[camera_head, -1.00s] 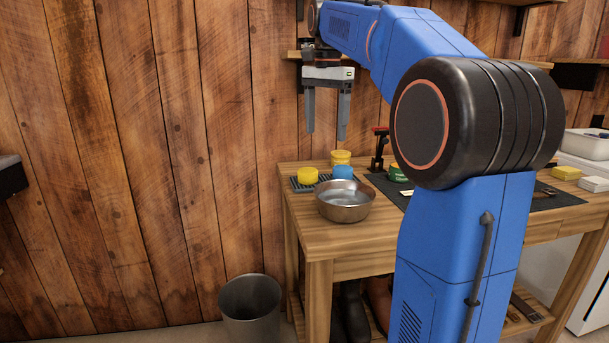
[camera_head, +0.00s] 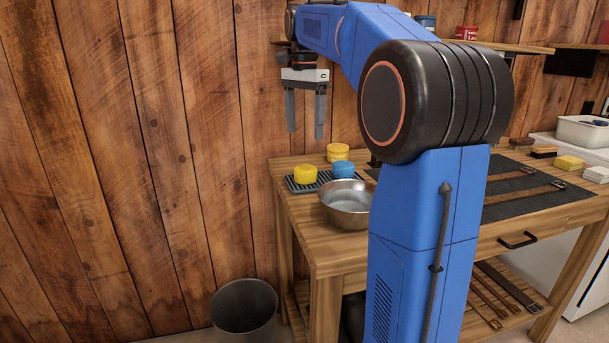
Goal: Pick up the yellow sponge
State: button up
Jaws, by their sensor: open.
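A small round yellow sponge (camera_head: 305,174) sits on a dark ribbed rack (camera_head: 318,186) at the left back of the wooden table. A round blue piece (camera_head: 343,169) sits on the rack to its right. My gripper (camera_head: 305,134) hangs with its fingers pointing down, apart and empty. In the picture its fingertips appear above the yellow sponge; how far they are from it in depth I cannot tell.
A yellow tin (camera_head: 338,152) stands behind the rack and a metal bowl (camera_head: 346,204) in front. A yellow block (camera_head: 569,162) lies farther right, past a dark mat (camera_head: 508,202) with straps. A bin (camera_head: 245,308) stands on the floor left of the table (camera_head: 318,241).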

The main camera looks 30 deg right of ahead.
send_over(305, 168)
notch_tip(305, 168, down, 7)
jog(key=shift+a+r, duration=0.1)
jog(key=shift+a, duration=0.05)
jog(key=shift+d+f, duration=0.2)
jog(key=shift+f, duration=2.45)
jog(key=c, duration=1.1)
